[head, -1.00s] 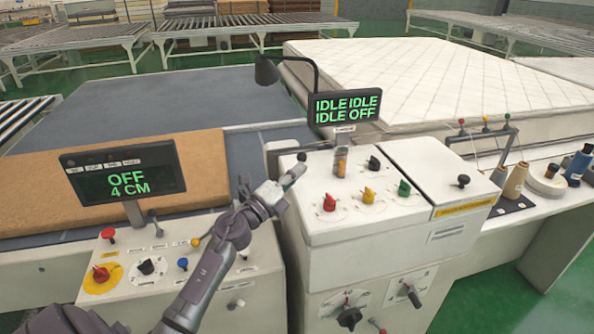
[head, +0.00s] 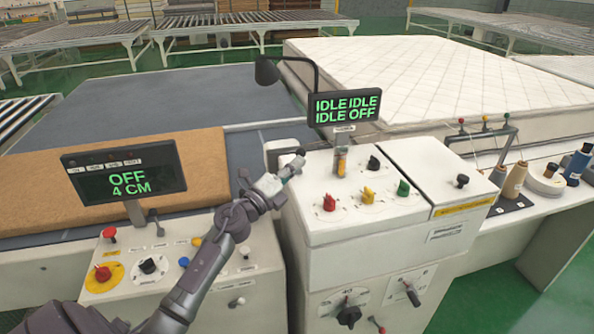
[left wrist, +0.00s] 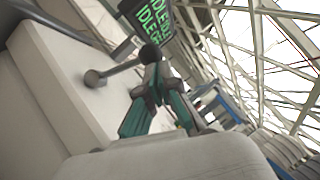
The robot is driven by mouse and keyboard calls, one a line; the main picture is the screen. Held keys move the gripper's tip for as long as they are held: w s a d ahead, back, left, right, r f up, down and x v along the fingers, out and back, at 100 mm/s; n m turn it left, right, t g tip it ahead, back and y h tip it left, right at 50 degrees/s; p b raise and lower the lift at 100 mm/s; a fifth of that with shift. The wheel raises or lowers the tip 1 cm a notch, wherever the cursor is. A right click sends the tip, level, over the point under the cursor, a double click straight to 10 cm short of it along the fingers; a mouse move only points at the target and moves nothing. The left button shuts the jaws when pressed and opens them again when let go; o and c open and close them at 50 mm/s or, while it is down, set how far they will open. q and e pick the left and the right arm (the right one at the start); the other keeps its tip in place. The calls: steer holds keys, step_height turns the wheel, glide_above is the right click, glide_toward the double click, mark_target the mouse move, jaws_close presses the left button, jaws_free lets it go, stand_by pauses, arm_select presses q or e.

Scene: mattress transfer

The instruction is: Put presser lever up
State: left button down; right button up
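The presser lever appears to be the short bar with a dark ball knob (head: 301,152) at the left edge of the white control cabinet (head: 335,225). In the left wrist view the lever (left wrist: 120,68) runs from a round grey pivot on the white side wall to its dark knob (left wrist: 150,53). My left gripper (head: 285,171) is right at the knob in the head view. In the left wrist view its teal fingers (left wrist: 155,84) come together just below the knob. I cannot tell whether they grip it. My right gripper is out of view.
A display (head: 345,107) reads IDLE and OFF above red, yellow and green knobs. Another display (head: 125,171) reads OFF 4 CM over the left panel. A white mattress (head: 440,80) lies behind, and thread spools (head: 514,180) stand at the right.

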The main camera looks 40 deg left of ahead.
arm_select(q)
steer(key=shift+w+a+r, duration=0.35)
steer(key=shift+a+r, duration=0.05)
steer(key=shift+r, duration=0.2)
steer(key=shift+w+a+r, duration=0.4)
steer(key=shift+w+a, duration=0.15)
steer(key=shift+a, duration=0.15)
steer(key=shift+w+a+r, duration=0.15)
steer(key=shift+w+a, duration=0.3)
steer(key=shift+a, duration=0.05)
steer(key=shift+w+a+r+b, duration=0.1)
steer(key=shift+w+a+b, duration=0.85)
steer(key=shift+a, duration=0.1)
steer(key=shift+r, duration=0.1)
